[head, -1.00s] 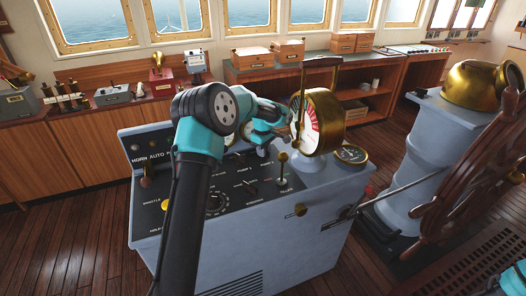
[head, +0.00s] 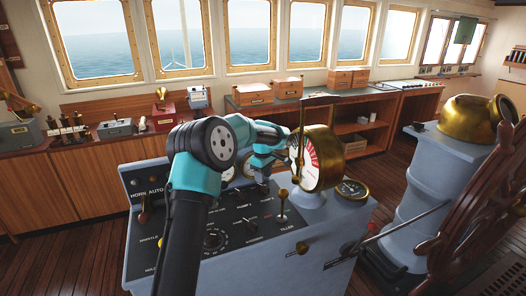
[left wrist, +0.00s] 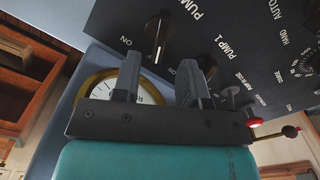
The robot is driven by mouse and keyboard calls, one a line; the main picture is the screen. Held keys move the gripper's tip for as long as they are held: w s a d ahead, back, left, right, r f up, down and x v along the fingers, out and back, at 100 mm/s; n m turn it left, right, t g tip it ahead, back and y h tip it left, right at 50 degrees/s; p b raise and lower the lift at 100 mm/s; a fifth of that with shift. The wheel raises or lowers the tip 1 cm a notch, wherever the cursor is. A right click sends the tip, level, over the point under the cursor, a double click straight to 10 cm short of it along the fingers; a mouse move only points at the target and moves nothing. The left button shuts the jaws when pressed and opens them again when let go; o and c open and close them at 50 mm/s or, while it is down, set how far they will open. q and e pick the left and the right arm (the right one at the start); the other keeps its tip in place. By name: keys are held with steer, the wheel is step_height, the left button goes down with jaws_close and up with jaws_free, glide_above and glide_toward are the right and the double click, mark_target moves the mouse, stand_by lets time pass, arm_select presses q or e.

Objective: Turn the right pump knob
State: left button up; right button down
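The right pump knob (left wrist: 158,35) is dark, with a pale top mark, and stands on the black panel beside an "ON" label in the left wrist view. My left gripper (left wrist: 160,80) is open there, its two grey fingers apart with nothing between the tips. The knob lies just beyond the tips, roughly in line with the gap; contact is not seen. A second dark knob (left wrist: 207,65), near "PUMP 1", is partly behind the right-hand finger. In the head view my left gripper (head: 262,172) is over the far part of the console (head: 245,222), left of the brass gauge. My right gripper is not in view.
The brass telegraph gauge (head: 320,158) with an upright handle stands close right of my left gripper. A brass-knobbed lever (head: 282,205) rises from the panel nearby. A small round gauge (head: 352,189) and the wooden wheel (head: 480,215) are farther right.

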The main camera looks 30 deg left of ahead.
mark_target(263, 186)
arm_select(q)
step_height(263, 186, up, 12)
stand_by(0.4)
stand_by(0.3)
